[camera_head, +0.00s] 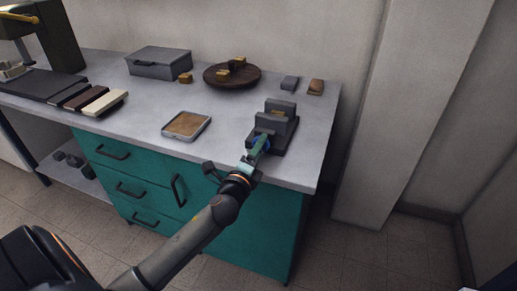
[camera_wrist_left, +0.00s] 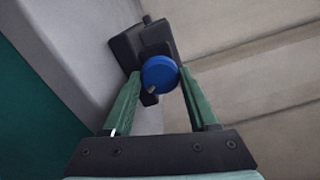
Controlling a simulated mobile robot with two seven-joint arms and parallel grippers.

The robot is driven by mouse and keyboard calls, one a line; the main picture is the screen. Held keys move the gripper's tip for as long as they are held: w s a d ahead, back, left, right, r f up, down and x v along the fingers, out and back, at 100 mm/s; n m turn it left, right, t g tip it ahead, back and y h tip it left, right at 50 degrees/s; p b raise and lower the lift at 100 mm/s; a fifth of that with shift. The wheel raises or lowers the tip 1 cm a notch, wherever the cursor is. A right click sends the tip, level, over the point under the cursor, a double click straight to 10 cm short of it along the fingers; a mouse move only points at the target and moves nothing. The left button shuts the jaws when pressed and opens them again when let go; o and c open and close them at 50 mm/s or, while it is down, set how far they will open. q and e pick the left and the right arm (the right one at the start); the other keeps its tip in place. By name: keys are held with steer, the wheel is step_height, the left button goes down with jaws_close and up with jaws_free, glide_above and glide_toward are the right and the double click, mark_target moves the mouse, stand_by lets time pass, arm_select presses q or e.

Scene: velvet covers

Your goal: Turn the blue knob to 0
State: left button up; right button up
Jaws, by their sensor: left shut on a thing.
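The blue knob (camera_wrist_left: 160,72) is a round disc on the front of a dark grey stepped device (camera_head: 275,121). A small grey mark shows on its lower left edge in the left wrist view. No numbers can be read around it. My left gripper (camera_head: 259,143) has its green fingers on either side of the knob and is shut on it. In the head view only a bit of blue shows beside the fingers; most of the knob is hidden. The device's dark body (camera_wrist_left: 126,48) also shows in the left wrist view. My right gripper is not in view.
The device stands near the right front edge of a grey worktop (camera_head: 225,155) over teal drawers (camera_head: 130,170). A shallow tray (camera_head: 203,123) lies to its left. Behind are a round dark board (camera_head: 215,80), a grey box (camera_head: 157,68) and small blocks (camera_head: 289,83).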

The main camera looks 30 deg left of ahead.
arm_select(q)
steer(key=n, duration=0.3)
steer(key=shift+n, duration=0.4)
steer(key=shift+n+p, duration=0.5)
steer(key=shift+n, duration=1.3)
steer(key=o, duration=1.4)
steer(key=shift+c, duration=0.2)
steer(key=shift+s, duration=0.1)
steer(key=v, duration=1.2)
steer(key=shift+s, duration=0.2)
